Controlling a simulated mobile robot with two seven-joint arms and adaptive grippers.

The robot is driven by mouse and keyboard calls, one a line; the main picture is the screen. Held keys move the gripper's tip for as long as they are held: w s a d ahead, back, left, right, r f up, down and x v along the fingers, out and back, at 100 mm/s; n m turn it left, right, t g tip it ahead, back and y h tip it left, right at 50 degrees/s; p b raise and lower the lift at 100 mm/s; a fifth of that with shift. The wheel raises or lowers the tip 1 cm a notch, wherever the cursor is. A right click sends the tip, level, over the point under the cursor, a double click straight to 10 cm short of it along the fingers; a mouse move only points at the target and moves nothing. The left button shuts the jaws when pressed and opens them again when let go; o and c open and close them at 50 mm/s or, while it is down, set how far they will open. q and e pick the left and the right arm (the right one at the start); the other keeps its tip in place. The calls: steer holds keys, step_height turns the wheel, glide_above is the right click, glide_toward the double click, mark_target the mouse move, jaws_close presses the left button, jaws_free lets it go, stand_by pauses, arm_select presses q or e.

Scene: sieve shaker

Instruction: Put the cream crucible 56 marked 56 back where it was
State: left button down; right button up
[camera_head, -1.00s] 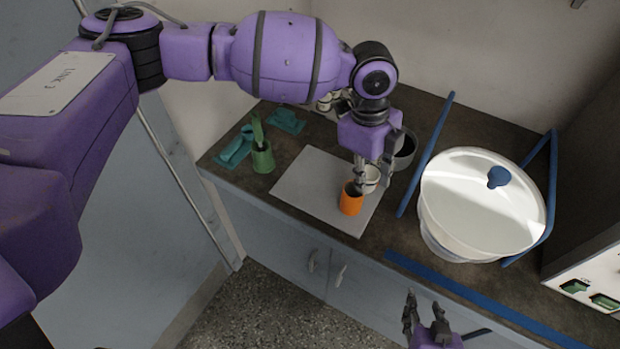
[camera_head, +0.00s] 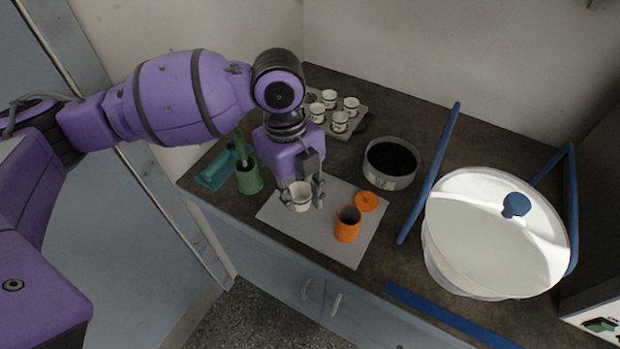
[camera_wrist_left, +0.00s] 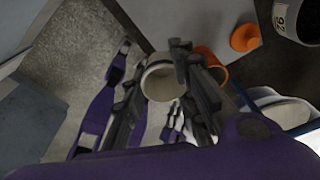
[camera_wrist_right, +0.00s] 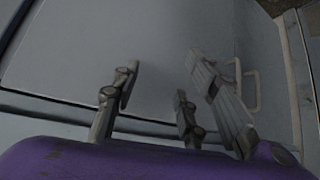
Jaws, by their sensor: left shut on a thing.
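My left gripper (camera_head: 302,200) is shut on a cream crucible (camera_head: 299,194), above the left part of a grey mat. The crucible looks roughly upright in the head view; its mark is not legible. In the left wrist view the fingers stand on both sides of the crucible (camera_wrist_left: 164,84), its open mouth showing. More cream crucibles (camera_head: 340,122) with dark bands stand on a grey tray (camera_head: 352,125) at the back, partly hidden by my left arm. My right gripper (camera_wrist_right: 160,80) is open and empty in front of the cabinet; it is outside the head view.
An orange container (camera_head: 347,228) stands on the mat (camera_head: 285,217), its orange lid (camera_head: 367,201) beside it. Behind is a round dark-filled pan (camera_head: 390,180). A green holder (camera_head: 249,180) stands left. A large white lidded bowl (camera_head: 480,240) and blue bars (camera_head: 432,175) occupy the right.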

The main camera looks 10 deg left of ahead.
arm_select(q)
steer(key=w+f, duration=0.2)
steer(key=w, duration=0.1)
steer(key=w+a+f, duration=0.1)
steer(key=w+f, duration=0.2)
steer(key=w+a+f+b, duration=0.1)
steer(key=w+f, duration=0.2)
steer(key=shift+w+a, duration=0.1)
steer(key=shift+w, duration=0.3)
steer(key=shift+w+f, duration=0.15)
steer(key=shift+f, duration=1.6)
steer(key=shift+f, duration=0.1)
steer(key=shift+f, duration=0.1)
steer(key=c, duration=1.4)
jaws_free()
step_height(320, 180, up, 12)
steer(key=a, duration=0.1)
steer(key=shift+w+a+r, duration=0.15)
steer(key=shift+w+r, duration=0.05)
steer(key=shift+w, duration=0.15)
